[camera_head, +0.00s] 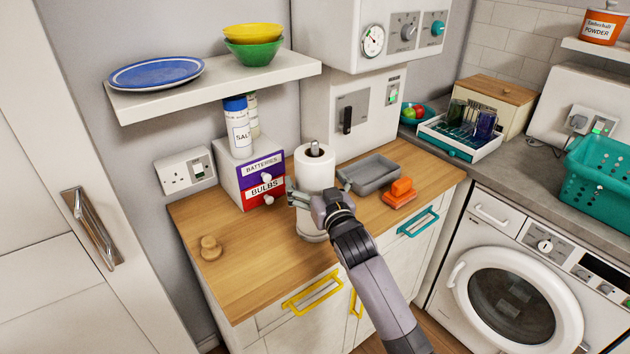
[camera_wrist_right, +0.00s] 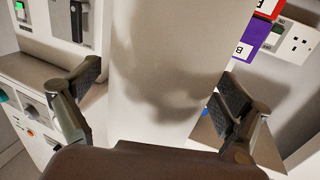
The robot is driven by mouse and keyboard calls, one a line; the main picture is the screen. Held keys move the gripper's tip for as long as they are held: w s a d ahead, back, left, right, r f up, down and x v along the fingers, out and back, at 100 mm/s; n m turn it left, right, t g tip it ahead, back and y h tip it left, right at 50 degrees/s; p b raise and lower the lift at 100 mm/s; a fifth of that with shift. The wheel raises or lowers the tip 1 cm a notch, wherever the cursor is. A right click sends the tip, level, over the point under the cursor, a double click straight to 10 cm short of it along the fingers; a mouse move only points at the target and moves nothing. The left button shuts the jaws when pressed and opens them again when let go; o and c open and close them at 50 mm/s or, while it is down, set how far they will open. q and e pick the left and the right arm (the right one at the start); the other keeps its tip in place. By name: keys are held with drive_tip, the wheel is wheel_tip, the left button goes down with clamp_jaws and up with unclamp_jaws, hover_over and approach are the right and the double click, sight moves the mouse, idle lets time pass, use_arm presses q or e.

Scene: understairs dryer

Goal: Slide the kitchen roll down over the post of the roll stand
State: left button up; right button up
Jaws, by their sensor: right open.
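The white kitchen roll (camera_head: 314,170) stands upright on the wooden worktop, around the post of the roll stand (camera_head: 315,149). The post's dark tip shows at the top of the roll's core. The stand's pale base shows below the roll, partly hidden by my gripper. My right gripper (camera_head: 302,199) is open at the lower part of the roll. In the right wrist view my open fingers (camera_wrist_right: 160,78) are on either side of the roll (camera_wrist_right: 165,60), with a gap at the left finger; contact at the right one is unclear. My left gripper is out of view.
A drawer box labelled batteries and bulbs (camera_head: 250,177) stands left of the roll, with a salt container (camera_head: 238,130) on it. A grey tray (camera_head: 368,174) and orange brush (camera_head: 401,190) lie right. A wooden knob-like item (camera_head: 210,247) sits front left. A shelf (camera_head: 215,85) overhangs.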

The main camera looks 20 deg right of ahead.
drive_tip(key=s, duration=1.2)
drive_tip(key=shift+d, duration=0.25)
drive_tip(key=shift+f, duration=0.1)
